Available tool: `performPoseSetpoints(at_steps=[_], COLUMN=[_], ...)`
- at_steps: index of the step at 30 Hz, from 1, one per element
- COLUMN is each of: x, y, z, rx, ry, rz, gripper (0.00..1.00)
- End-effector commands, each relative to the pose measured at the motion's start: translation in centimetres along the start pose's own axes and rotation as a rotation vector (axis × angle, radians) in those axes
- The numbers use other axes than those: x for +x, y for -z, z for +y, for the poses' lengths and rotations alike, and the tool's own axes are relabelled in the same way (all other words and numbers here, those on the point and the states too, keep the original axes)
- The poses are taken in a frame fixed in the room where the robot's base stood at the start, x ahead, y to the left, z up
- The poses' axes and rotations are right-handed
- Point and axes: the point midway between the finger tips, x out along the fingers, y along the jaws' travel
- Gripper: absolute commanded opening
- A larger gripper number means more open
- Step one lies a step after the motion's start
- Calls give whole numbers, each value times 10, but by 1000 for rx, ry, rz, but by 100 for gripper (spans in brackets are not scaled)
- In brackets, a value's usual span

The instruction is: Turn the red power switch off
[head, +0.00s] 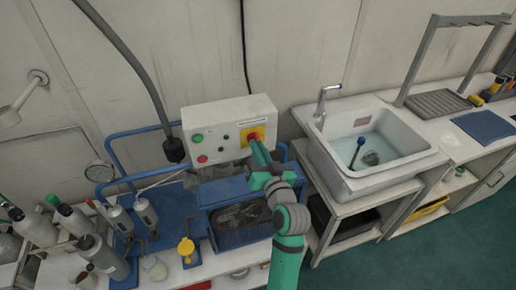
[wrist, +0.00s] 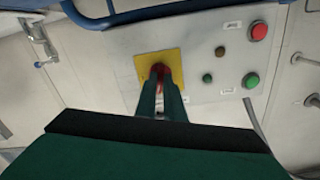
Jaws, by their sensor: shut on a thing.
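The red power switch (head: 252,137) sits on a yellow square plate (head: 261,131) at the right end of the white control box's front. In the wrist view the red switch (wrist: 160,71) shows at the middle of the yellow plate (wrist: 142,66), partly hidden behind the fingers. My gripper (head: 256,146) reaches up to the box from below. In the wrist view my gripper's two green fingers (wrist: 161,88) are close together and shut on the red switch. The switch's exact turn angle is hidden by the fingers.
The white control box (head: 225,113) also carries a green button (head: 197,138) and a red button (head: 202,159). A blue-framed unit (head: 232,190) stands below it. Gas bottles (head: 75,220) crowd the left. A sink (head: 372,145) stands to the right.

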Motion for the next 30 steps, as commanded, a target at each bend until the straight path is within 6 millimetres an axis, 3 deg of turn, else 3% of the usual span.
performPoseSetpoints(at_steps=[12,30], x=[0,0], y=[0,1], z=[0,0], rx=[-263,-337], ry=[-1,-1], rz=[0,2], gripper=[0,0])
